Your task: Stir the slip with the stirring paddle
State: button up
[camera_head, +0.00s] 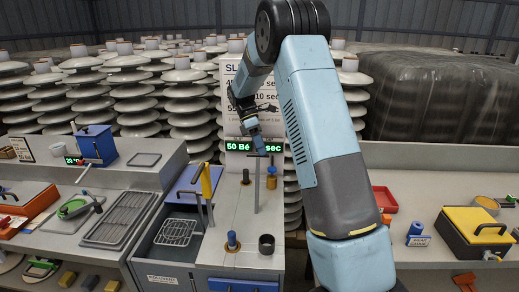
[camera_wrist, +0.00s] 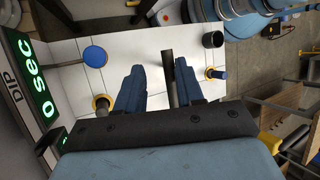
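My gripper (camera_wrist: 160,90) is open, pointing down over the pale bench. In the head view the gripper (camera_head: 258,150) hangs just above a tall grey rod with a crossbar (camera_head: 256,188). In the wrist view a dark upright bar (camera_wrist: 169,68) shows between the fingers, nearer the right one; contact cannot be told. Blue-topped tools stand in orange rings: one front (camera_head: 231,241), one behind the rod (camera_head: 271,178). Which tool is the stirring paddle cannot be told. An open basin with a wire rack (camera_head: 176,232) lies left; slip is not clearly visible.
A black cup (camera_head: 266,244) stands on the bench near the front tool. A blue lid or panel (camera_head: 188,186) and a yellow handle (camera_head: 206,180) rise by the basin. A sign and green display (camera_head: 253,147) stand behind. Insulator stacks (camera_head: 190,110) fill the back.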

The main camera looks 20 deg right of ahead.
jog(key=shift+o, duration=0.3)
jog(key=s+r, duration=1.2)
jog(key=s, duration=0.2)
jog(key=shift+a+r, duration=0.25)
jog(key=shift+r, duration=0.15)
dwell(0.7)
